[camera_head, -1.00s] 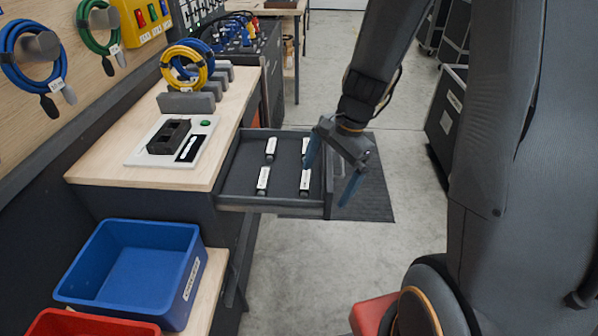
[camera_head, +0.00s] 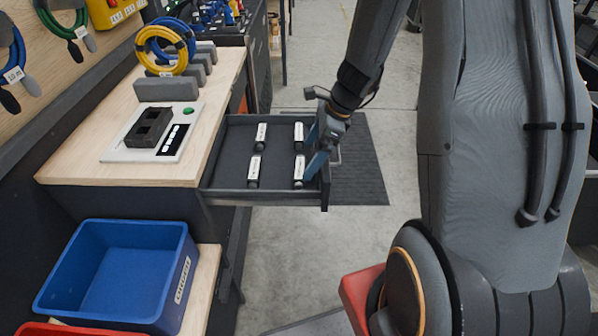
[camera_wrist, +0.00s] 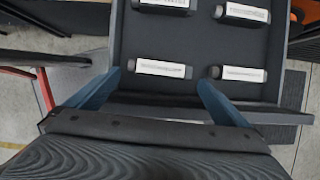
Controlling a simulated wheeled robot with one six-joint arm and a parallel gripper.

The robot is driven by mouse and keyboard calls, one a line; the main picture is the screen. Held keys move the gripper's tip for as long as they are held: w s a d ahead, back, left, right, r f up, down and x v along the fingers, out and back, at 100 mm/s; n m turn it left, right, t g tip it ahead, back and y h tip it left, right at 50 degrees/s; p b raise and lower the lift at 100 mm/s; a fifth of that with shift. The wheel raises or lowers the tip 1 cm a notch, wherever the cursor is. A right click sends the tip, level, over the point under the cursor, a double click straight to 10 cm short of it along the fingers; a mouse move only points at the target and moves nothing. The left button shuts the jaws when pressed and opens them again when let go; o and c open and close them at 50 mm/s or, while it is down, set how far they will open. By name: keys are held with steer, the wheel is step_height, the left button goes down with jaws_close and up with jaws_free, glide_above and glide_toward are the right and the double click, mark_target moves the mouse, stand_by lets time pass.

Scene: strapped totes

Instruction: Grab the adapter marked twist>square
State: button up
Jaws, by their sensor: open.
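Several small dark adapters with white labels lie in the open drawer (camera_head: 228,150). In the head view they are at the back left (camera_head: 261,136), back right (camera_head: 299,134), front left (camera_head: 255,169) and front right (camera_head: 299,170). The label print is too small to read, so I cannot tell which is twist>square. My gripper (camera_head: 312,152) is open and empty over the drawer's right side, close to the right-hand adapters. In the wrist view its blue fingers (camera_wrist: 158,90) are spread, with one adapter (camera_wrist: 160,69) just beyond the gap and another (camera_wrist: 238,73) beyond the right finger.
A workbench (camera_head: 90,170) holds a tester plate (camera_head: 150,155) with a dark block and coiled cables (camera_head: 165,50). A blue bin (camera_head: 75,265) stands below at the left. The drawer's walls surround the adapters. The floor right of the drawer is mostly clear, with a dark mat (camera_head: 360,165).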

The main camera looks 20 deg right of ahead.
mark_target(301, 168)
steer(key=shift+p+x, duration=0.4)
steer(key=shift+x, duration=2.7)
steer(key=shift+w, duration=0.1)
steer(key=c, duration=1.2)
steer(key=shift+r, duration=0.15)
